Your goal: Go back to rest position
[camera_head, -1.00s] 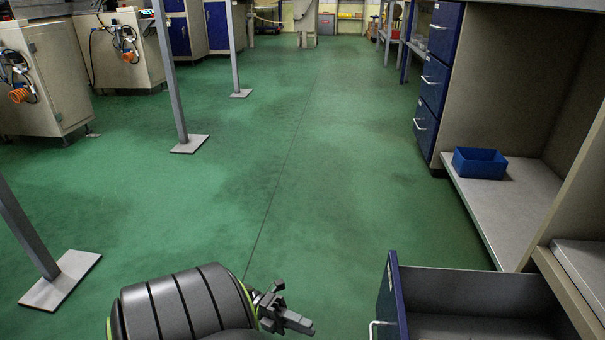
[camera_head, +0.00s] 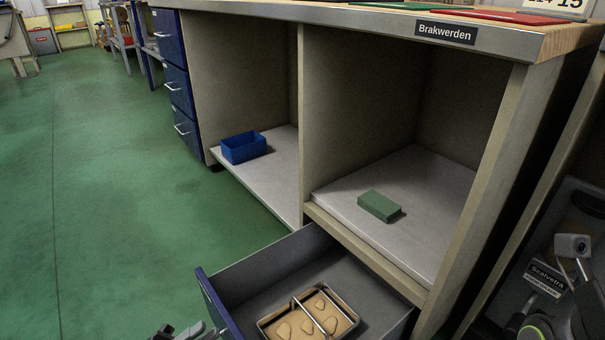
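Only the top of my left gripper (camera_head: 188,332) shows, at the bottom edge left of the open drawer. Its fingers are mostly cut off by the frame, so I cannot tell whether it is open or shut. I see nothing clearly held in it. My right gripper is not in view. The grey drawer (camera_head: 262,258) with a blue front is pulled out below the workbench (camera_head: 315,120). In it lies a shallow tray (camera_head: 268,322) with several tan pieces and a metal rod across it.
A blue bin (camera_head: 243,147) stands on the left shelf and a green block (camera_head: 379,206) on the right shelf. Blue drawers (camera_head: 180,95) are shut. Green floor (camera_head: 110,200) is clear at left.

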